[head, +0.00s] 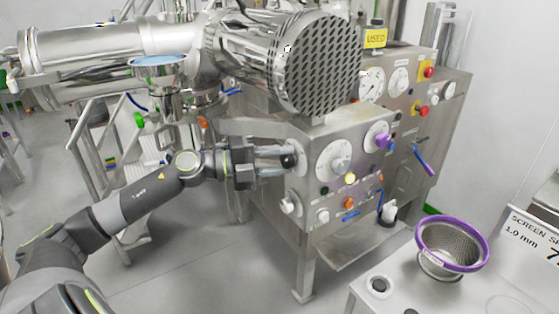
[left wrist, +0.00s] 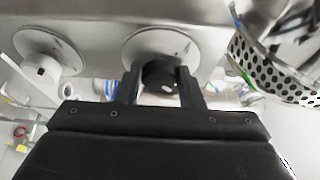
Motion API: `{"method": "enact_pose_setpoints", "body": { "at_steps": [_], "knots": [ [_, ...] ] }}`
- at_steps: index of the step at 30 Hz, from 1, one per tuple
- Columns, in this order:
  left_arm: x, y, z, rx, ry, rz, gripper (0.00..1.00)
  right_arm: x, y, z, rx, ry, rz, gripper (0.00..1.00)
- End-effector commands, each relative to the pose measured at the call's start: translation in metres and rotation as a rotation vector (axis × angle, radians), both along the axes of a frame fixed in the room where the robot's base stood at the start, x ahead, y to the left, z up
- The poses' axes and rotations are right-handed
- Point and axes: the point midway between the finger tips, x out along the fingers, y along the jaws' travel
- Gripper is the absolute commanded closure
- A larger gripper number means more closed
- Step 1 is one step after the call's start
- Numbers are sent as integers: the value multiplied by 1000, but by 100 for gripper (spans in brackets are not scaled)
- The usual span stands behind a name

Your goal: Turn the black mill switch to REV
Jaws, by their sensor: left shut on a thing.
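The black mill switch (head: 289,160) is a round black knob on the left side of the steel control panel (head: 325,190). My left gripper (head: 287,158) reaches it from the left and is shut on it. In the left wrist view the black knob (left wrist: 160,76) sits between the two dark fingers (left wrist: 160,88), in front of a pale round dial plate (left wrist: 163,44). A small white mark shows on the knob. The plate's lettering is too small to read, so I cannot tell which position the switch points to. My right gripper is not in view.
A large white dial (head: 334,161) and a purple knob (head: 383,141) are right of the switch. A white knob (head: 290,206) is below it. A perforated steel drum (head: 317,65) overhangs the panel. A purple-rimmed screen basket (head: 453,246) stands on the bench at front right.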

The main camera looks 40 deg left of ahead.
Motion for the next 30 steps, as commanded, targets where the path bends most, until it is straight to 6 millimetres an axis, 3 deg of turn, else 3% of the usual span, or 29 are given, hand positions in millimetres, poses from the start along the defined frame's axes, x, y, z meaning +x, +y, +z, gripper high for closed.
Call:
{"method": "enact_pose_setpoints", "body": {
  "at_steps": [2, 3, 8, 20, 30],
  "knots": [
    [0, 0, -1, 4, 1, -2, 89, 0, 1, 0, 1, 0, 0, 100],
    [0, 0, -1, 4, 1, -2, 63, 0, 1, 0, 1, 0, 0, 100],
    [0, 0, -1, 2, 1, -1, 44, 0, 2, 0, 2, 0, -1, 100],
    [-2, 2, -1, 1, 2, -2, 44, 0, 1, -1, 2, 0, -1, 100],
    [-17, 16, -2, 2, 2, -4, 44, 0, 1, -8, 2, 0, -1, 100]
  ]
}}
